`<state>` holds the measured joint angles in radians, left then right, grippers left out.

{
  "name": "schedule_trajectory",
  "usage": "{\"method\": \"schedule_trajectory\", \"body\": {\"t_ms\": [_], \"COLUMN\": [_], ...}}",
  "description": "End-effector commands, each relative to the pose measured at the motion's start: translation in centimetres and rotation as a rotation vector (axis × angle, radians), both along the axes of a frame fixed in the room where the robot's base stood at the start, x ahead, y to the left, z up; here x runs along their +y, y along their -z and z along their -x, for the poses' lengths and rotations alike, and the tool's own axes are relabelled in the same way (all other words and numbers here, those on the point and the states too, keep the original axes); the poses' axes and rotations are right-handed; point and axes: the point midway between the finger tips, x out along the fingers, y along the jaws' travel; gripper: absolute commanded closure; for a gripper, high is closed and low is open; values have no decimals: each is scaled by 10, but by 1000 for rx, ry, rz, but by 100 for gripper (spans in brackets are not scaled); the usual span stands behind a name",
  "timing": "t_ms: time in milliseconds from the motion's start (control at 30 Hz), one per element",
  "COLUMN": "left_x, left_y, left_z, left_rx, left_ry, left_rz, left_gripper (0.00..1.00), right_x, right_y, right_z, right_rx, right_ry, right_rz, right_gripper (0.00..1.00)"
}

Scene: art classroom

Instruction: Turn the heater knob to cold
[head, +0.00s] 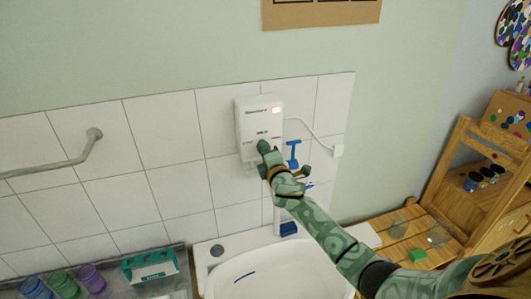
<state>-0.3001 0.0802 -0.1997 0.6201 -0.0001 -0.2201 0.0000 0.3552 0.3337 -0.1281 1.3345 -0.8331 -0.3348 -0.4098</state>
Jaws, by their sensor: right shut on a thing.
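The water heater (250,112) is a white box on the tiled wall, with a small red lit display at its upper right. My right arm reaches up from the lower right, and my right gripper (264,148) is at the heater's lower front. The gripper is shut on the heater knob, which it hides, so the knob's setting cannot be read. My left gripper is not in view.
A white sink (230,281) stands below the heater, with a blue item (288,228) on its rim. A grey rail (60,164) is on the left wall. Coloured cups (64,284) stand at lower left. A wooden shelf (455,182) is at right.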

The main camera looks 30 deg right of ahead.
Motion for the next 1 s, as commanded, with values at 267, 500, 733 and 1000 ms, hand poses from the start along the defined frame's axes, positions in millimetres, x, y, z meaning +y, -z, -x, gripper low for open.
{"method": "schedule_trajectory", "body": {"t_ms": [267,500,733,1000], "left_x": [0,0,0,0], "left_y": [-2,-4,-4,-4], "left_z": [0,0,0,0], "left_rx": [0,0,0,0], "left_ry": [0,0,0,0], "left_rz": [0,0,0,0], "left_gripper": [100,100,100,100], "right_x": [0,0,0,0], "right_y": [2,3,3,4], "right_z": [0,1,1,1], "right_rx": [56,84,97,100], "right_ry": [-1,-1,-2,-1], "right_rz": [213,332,384,396], "right_gripper": [85,85,85,85]}}
